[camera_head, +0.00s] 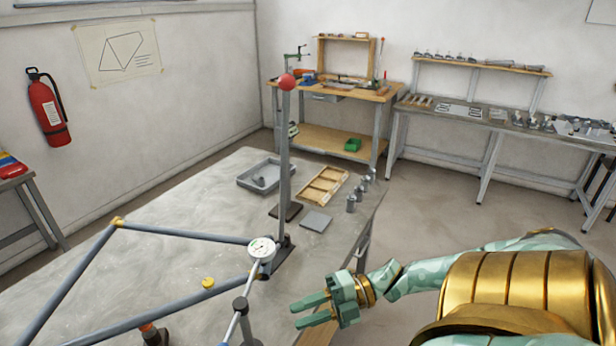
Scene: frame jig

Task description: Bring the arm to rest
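My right arm (415,277), green camouflage with gold joints, reaches in from the right over the table's right edge. Its gripper (306,311) has two green fingers spread apart with nothing between them, so it is open and empty. It points left, just right of the dial gauge stand, and looks apart from it. My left gripper is not in view.
A grey table (190,215) holds a blue-grey tube frame (180,233), a dial gauge (262,248), an upright post with a red ball (286,82), a grey tray (246,183), a wooden tray (311,197) and metal cylinders (351,204). Floor right of the table is clear.

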